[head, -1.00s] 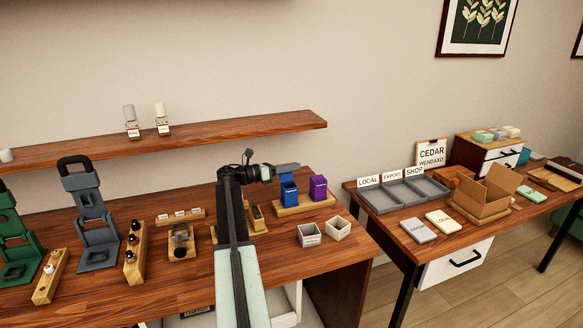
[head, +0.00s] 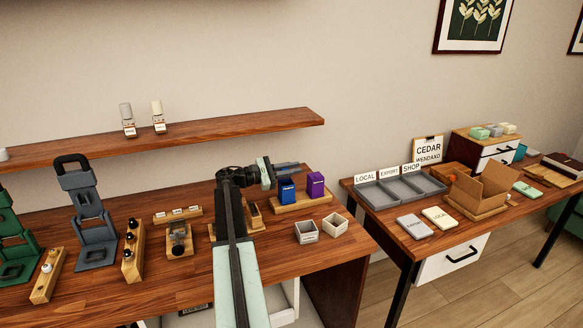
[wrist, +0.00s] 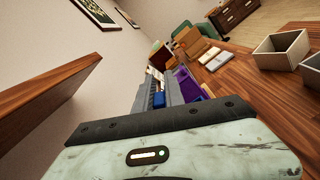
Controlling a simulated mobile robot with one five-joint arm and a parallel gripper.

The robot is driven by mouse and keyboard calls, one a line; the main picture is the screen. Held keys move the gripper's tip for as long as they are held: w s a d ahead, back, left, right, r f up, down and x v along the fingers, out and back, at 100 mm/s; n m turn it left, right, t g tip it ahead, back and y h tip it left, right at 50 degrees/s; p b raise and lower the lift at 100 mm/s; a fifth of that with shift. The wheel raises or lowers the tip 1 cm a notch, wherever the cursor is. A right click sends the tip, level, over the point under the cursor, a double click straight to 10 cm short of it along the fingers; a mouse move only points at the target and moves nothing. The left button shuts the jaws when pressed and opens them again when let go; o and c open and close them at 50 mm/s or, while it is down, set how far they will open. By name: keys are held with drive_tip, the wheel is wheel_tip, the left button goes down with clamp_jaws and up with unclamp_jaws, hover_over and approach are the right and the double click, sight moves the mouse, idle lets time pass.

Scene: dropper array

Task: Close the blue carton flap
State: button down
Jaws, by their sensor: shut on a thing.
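The blue carton (head: 287,192) stands upright on a wooden base on the left table, beside a purple carton (head: 315,186). My gripper (head: 287,168) is just above and behind the blue carton's top. In the wrist view a small blue part of the carton (wrist: 158,99) shows between the grey fingers of my gripper (wrist: 163,84). The fingers are shut on this blue part. The flap's exact angle is hard to tell, as the fingers cover part of the carton's top. The purple carton (wrist: 191,84) is close beside the fingers in the wrist view.
A wooden shelf (head: 200,133) runs along the wall behind my arm, with two small bottles on it. Two small open boxes (head: 306,232) stand in front of the cartons. A second table with a grey tray (head: 375,197) and a brown open box is at the right.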

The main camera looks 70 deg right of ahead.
drive_tip(key=m, duration=0.2)
drive_tip(key=s+a+f+m, duration=0.1)
drive_tip(key=m, duration=0.1)
drive_tip(key=m+b, duration=0.1)
drive_tip(key=m, duration=0.1)
drive_tip(key=shift+s+a+f, duration=0.15)
drive_tip(key=shift+a+f, duration=0.05)
drive_tip(key=shift+a, duration=0.15)
idle(0.4)
drive_tip(key=c, duration=1.7)
unclamp_jaws()
drive_tip(key=v, duration=0.7)
drive_tip(key=shift+w+a, duration=0.25)
drive_tip(key=shift+w, duration=0.05)
